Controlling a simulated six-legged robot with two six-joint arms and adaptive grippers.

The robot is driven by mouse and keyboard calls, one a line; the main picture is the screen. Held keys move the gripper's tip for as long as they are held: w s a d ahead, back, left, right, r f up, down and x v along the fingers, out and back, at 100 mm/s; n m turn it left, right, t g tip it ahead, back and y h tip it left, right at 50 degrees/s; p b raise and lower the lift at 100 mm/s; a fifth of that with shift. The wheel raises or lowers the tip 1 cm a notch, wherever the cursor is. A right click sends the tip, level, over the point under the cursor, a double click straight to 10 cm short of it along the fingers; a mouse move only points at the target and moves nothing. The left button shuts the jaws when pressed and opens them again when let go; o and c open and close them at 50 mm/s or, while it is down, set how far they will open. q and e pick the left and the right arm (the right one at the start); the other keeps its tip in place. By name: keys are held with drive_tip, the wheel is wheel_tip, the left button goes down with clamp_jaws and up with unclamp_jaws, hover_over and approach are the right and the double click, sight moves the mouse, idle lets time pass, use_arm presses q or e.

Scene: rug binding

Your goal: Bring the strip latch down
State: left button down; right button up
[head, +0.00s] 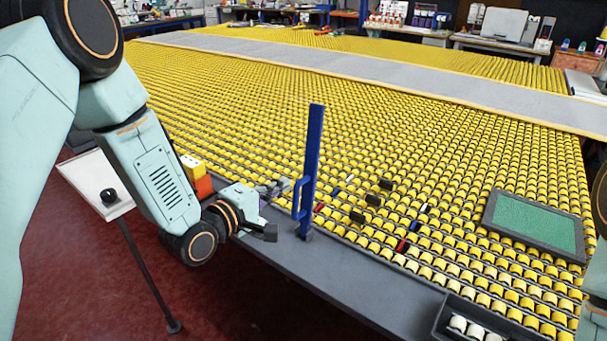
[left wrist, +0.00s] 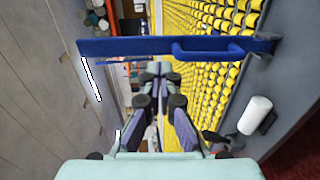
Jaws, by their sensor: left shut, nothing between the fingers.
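The strip latch is a long blue bar (head: 314,150) with a blue loop handle (head: 297,198) on its side. It stands upright from its pivot on the grey edge rail of the roller table. In the left wrist view the latch (left wrist: 130,47) crosses the top of the picture, its pivot end at the right. My left gripper (head: 276,205) is just left of the latch's lower part, beside the handle. It is shut and empty; its fingers also show in the left wrist view (left wrist: 158,75). I cannot tell whether it touches the latch. My right gripper is not in view.
The table of yellow rollers (head: 400,150) fills the middle, with small dark, red, blue and white pieces near the latch. A green framed pad (head: 535,224) lies at the right. A dark tray (head: 447,318) with white rolls is at the front. A stand with a white panel (head: 88,183) is at the left.

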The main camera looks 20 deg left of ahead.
sight(312, 168)
use_arm(q)
drive_tip(key=x, duration=0.7)
drive_tip(key=shift+w+a, duration=0.1)
drive_tip(key=shift+w, duration=0.05)
drive_tip(key=shift+x, duration=0.95)
